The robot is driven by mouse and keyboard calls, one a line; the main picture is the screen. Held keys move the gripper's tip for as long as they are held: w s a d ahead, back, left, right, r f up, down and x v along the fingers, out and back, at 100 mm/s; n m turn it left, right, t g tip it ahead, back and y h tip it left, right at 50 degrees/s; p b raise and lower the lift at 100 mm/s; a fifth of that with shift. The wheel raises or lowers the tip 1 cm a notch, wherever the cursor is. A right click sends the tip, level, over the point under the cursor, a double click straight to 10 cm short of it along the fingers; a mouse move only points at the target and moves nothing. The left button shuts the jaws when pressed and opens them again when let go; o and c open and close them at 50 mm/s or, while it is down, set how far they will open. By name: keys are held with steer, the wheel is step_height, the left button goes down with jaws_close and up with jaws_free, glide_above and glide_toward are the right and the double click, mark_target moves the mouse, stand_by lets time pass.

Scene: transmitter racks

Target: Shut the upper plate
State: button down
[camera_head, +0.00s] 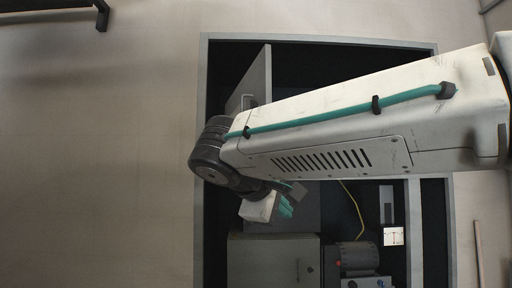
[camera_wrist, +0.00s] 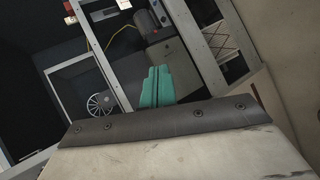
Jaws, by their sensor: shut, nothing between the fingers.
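A grey plate (camera_head: 252,82) with a bar handle stands swung out at the upper left of the rack opening, its face seen at a slant. I take it to be the upper plate; my arm hides its lower part. My gripper (camera_head: 286,208) is below it in the head view, under my wrist, with its teal fingers together and empty. The fingers also show in the wrist view (camera_wrist: 157,87), pointing into the rack. No contact between the gripper and the plate shows. I cannot pick out the plate in the wrist view.
The rack frame (camera_head: 202,110) surrounds a dark interior. A grey box front (camera_head: 272,262) with a small knob sits at the lower left, beside a motor-like unit (camera_head: 356,256). A yellow cable (camera_head: 356,207) hangs inside. The wrist view shows a spoked wheel (camera_wrist: 101,104).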

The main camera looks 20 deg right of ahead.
steer(key=w+a+r+n+t+h, duration=0.1)
steer(key=w+a+r+t+h, duration=0.35)
steer(key=a+r, duration=0.95)
steer(key=w+d+y, duration=0.1)
steer(key=w+d, duration=0.7)
steer(key=d, duration=0.4)
steer(key=shift+d+r+t, duration=0.35)
steer(key=shift+r+t, duration=0.05)
steer(key=shift+t, duration=0.05)
